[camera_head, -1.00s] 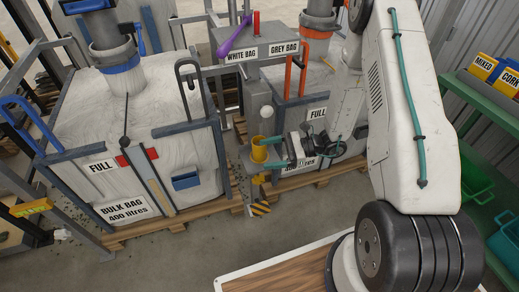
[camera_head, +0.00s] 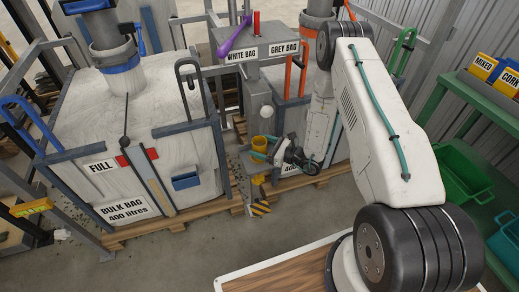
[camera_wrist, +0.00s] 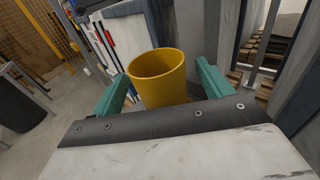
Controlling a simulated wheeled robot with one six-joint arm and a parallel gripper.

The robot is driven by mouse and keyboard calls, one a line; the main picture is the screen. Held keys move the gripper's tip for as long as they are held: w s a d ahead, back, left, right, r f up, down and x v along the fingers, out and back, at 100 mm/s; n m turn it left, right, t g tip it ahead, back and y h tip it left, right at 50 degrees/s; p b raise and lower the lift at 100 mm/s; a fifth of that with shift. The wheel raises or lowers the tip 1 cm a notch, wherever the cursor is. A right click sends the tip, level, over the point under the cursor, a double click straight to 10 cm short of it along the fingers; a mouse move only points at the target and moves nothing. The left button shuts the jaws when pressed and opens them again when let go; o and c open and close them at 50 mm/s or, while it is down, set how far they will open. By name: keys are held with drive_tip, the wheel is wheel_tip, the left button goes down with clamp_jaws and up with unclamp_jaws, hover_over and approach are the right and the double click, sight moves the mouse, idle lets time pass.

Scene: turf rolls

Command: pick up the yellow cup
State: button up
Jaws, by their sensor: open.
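The yellow cup (camera_head: 260,142) stands upright on a small grey shelf on the post between the two bulk bags. In the wrist view the cup (camera_wrist: 158,78) sits between the two teal fingers of my gripper (camera_wrist: 162,84). A gap shows on either side near the fingertips, so the fingers stand apart from it. My gripper (camera_head: 268,150) also shows in the head view, at the right side of the cup. It is open and holds nothing. The lower part of the cup is hidden by the gripper's dark front edge in the wrist view.
A full white bulk bag (camera_head: 130,120) in a grey frame stands left of the post. A sign box (camera_head: 255,44) with a purple lever (camera_head: 234,37) is above the cup. A yellow-black striped foot (camera_head: 260,208) is below. Green shelving (camera_head: 448,100) stands at the right.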

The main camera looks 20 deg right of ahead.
drive_tip(key=shift+w+a, duration=0.35)
drive_tip(key=c, duration=1.2)
